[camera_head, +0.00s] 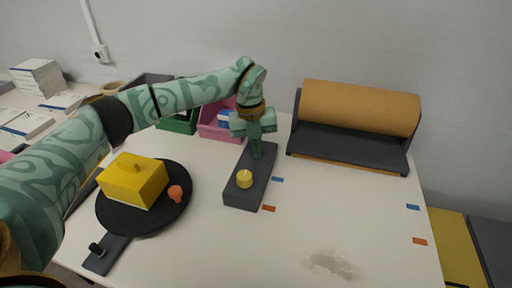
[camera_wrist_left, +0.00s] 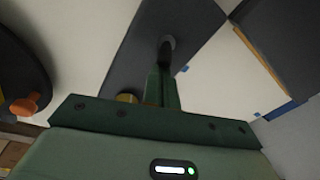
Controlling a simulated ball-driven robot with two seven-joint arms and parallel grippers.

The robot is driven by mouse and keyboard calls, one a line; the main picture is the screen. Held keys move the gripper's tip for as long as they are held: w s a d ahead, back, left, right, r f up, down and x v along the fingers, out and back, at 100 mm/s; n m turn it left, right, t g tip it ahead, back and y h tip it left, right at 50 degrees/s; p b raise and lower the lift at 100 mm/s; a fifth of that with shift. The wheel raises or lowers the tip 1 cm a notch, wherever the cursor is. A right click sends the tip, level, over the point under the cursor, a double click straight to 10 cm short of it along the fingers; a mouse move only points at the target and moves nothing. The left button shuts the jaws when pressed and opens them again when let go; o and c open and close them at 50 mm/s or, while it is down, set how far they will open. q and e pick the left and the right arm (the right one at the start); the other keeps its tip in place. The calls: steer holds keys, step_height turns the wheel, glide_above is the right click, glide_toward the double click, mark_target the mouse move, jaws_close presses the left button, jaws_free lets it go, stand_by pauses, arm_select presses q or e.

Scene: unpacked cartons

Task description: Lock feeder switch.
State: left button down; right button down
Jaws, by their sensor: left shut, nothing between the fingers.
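A dark grey switch block (camera_head: 262,168) lies on the white table, with a round yellow knob (camera_head: 244,179) on its near end. In the left wrist view the block (camera_wrist_left: 125,55) fills the upper middle, and a short dark post (camera_wrist_left: 168,44) stands on it. My left gripper (camera_head: 256,150) points down over the far half of the block, beyond the yellow knob. Its fingers are shut and empty. In the left wrist view the fingertips (camera_wrist_left: 163,76) are right by the post; I cannot tell if they touch it. The gripper hides the post in the head view. My right gripper is out of view.
A black round plate (camera_head: 140,222) with a yellow box (camera_head: 134,180) and an orange knob (camera_head: 175,193) is at left. A brown roll on a dark stand (camera_head: 350,140) stands at back right. Pink (camera_head: 212,133) and green bins are behind.

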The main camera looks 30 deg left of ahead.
arm_select(q)
steer(key=shift+w+r+g, duration=0.15)
steer(key=shift+g, duration=0.15)
steer(key=shift+w+g, duration=0.2)
steer(key=shift+g, duration=0.2)
steer(key=shift+w+a+r+g+h, duration=0.15)
steer(key=shift+w+g+h, duration=0.35)
steer(key=shift+g, duration=0.5)
steer(key=shift+w+a+b, duration=0.1)
steer(key=shift+w+b, duration=0.2)
steer(key=shift+b, duration=0.1)
steer(key=shift+s+r, duration=0.1)
steer(key=shift+r, duration=0.1)
steer(key=shift+r+p, duration=0.5)
steer(key=shift+r, duration=0.2)
